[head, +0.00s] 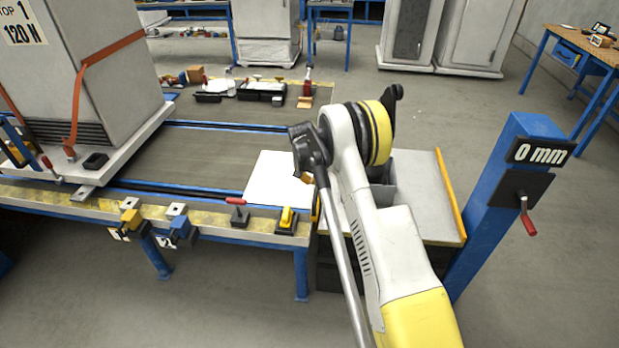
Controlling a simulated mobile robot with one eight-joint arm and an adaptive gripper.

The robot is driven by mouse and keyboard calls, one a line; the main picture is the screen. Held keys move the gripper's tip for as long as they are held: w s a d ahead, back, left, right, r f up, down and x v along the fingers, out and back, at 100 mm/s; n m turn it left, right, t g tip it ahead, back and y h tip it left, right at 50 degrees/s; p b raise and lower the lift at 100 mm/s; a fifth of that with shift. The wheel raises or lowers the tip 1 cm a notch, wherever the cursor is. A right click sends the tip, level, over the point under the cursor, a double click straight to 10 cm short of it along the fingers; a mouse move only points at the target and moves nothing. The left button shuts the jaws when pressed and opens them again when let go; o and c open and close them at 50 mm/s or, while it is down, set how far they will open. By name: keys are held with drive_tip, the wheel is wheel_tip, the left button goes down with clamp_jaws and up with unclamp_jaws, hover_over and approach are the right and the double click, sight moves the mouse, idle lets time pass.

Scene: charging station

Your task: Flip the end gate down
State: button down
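My arm rises from the bottom right and covers the right end of the roller table (200,155). I cannot pick out the end gate for certain. The table's right end, beside a white sheet (265,180), is partly covered by my arm. A slim orange-yellow bar (449,195) runs along the right edge of the grey-topped side stand (425,205).
A strapped grey cabinet (130,85) stands on the table's left. A red-handled clamp (237,211) and a yellow switch (287,218) sit on the front rail. A blue post (490,205) with a red-handled crank (527,217) stands at right. Open floor lies in front.

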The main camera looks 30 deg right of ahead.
drive_tip(key=shift+s+d+f+b, duration=0.15)
drive_tip(key=shift+f+b, duration=0.3)
drive_tip(key=shift+f, duration=0.6)
drive_tip(key=shift+s+d+f+b, duration=0.15)
drive_tip(key=shift+f+b, duration=0.25)
drive_tip(key=shift+f, duration=0.6)
drive_tip(key=shift+w, duration=0.1)
wheel_tip(320, 180, down, 9)
drive_tip(key=shift+r+b, duration=0.1)
drive_tip(key=shift+b, duration=0.5)
drive_tip(key=shift+r, duration=0.1)
drive_tip(key=w+p+v, duration=0.1)
drive_tip(key=p+v, duration=0.4)
drive_tip(key=v, duration=0.8)
drive_tip(key=shift+r, duration=0.45)
drive_tip(key=shift+r, duration=0.1)
